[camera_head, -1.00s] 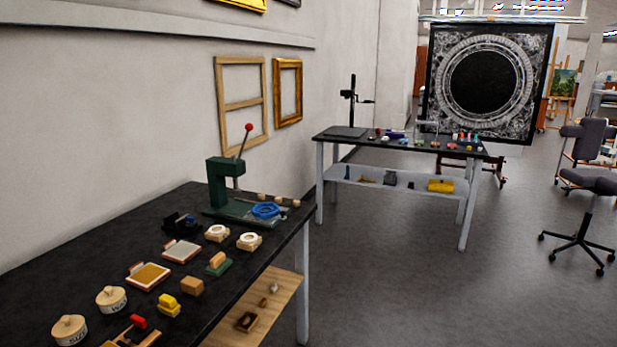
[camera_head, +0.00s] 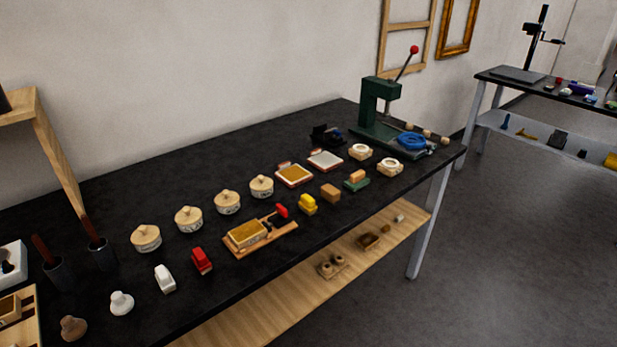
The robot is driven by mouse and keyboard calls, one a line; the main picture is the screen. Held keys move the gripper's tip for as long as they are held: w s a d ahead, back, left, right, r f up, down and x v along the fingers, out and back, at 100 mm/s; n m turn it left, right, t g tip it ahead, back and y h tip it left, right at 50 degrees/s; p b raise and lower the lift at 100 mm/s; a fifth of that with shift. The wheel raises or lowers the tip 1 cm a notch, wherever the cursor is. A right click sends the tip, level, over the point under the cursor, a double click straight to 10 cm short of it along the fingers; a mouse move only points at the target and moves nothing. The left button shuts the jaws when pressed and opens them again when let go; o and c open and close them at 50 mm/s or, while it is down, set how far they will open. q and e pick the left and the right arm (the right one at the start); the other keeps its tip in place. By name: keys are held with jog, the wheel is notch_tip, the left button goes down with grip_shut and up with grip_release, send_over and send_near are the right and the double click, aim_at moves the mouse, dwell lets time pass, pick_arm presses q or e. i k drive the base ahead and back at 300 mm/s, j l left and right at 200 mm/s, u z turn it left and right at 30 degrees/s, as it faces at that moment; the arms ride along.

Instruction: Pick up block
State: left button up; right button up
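Several small block-like things stand on the black table (camera_head: 120,195). A plain brown block (camera_head: 330,193) sits right of the middle. A yellow block-shaped piece (camera_head: 308,204) is just left of it, and a tan piece on a green base (camera_head: 356,180) is just right of it. A red piece (camera_head: 202,261) and a white piece (camera_head: 165,279) stand nearer the front left. I cannot tell which of these the task calls the block. Neither of my grippers is in view.
Lidded round pots (camera_head: 188,219) stand in a row behind the blocks. A green lever press (camera_head: 378,100) stands at the table's far right end. A wooden lower shelf (camera_head: 270,312) holds small items. Open floor (camera_head: 520,250) lies right of the table.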

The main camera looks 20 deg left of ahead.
aim_at(246, 234)
jog(key=u, duration=1.2)
